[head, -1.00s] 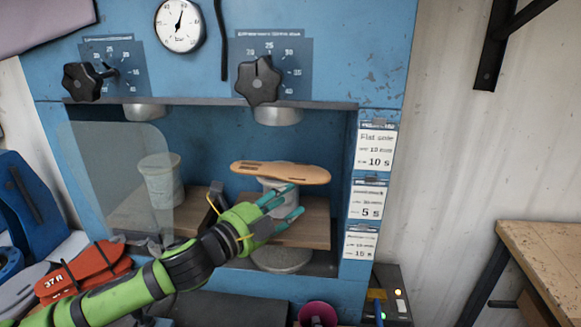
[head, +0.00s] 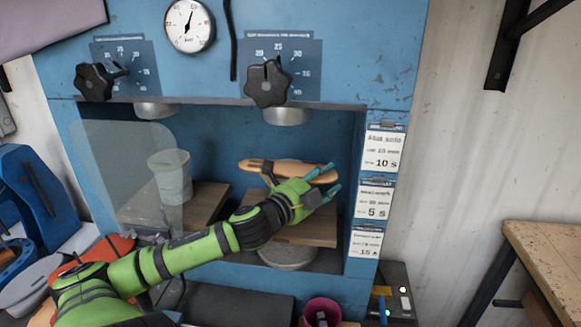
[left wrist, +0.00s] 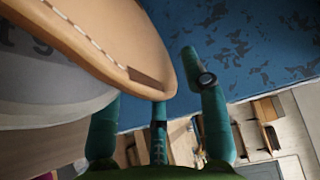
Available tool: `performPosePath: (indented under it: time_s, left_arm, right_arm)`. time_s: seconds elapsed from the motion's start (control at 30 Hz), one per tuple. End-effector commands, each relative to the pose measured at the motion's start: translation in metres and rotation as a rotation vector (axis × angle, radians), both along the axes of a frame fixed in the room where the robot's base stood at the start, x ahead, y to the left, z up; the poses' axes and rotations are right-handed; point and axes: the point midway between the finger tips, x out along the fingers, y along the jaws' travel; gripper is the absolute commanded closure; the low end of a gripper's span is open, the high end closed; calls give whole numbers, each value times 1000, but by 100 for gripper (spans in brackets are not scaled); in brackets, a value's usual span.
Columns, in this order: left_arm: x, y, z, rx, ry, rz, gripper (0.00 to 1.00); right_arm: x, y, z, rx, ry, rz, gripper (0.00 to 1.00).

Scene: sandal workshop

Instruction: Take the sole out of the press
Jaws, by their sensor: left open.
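The tan sole (head: 262,165) lies flat in the right bay of the blue press (head: 225,128), with my left gripper partly in front of it. In the left wrist view, its stitched rounded end (left wrist: 125,38) looms close, above a grey rounded support (left wrist: 45,108). My left gripper (head: 328,182) is open at the right end of the sole. Its teal fingers (left wrist: 165,105) are spread around the sole's end; whether they touch it I cannot tell. The support is mostly hidden by my gripper in the head view. My right gripper is not in view.
A clear shield (head: 125,165) covers part of the left bay, where a pale cylinder (head: 170,177) stands. Black knobs (head: 268,84) sit above the opening. Cards (head: 382,150) hang on the right post. A maroon cup (head: 322,310) stands below.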

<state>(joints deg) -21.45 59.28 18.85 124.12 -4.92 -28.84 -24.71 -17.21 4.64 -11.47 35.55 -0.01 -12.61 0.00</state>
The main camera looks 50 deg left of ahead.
Motion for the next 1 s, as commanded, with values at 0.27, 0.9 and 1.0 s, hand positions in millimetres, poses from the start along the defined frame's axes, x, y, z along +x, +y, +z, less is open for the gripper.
performPosePath:
  time_s: [0.27, 0.9, 1.0]
  left_arm:
    - [11, 0, 0, 2, 0, -2, 56]
    - [11, 1, 0, 2, -1, -1, 100]
    - [12, 2, 3, 2, -1, -1, 100]
  right_arm:
    - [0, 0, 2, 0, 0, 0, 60]
    - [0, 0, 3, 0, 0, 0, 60]
    - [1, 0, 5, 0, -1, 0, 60]
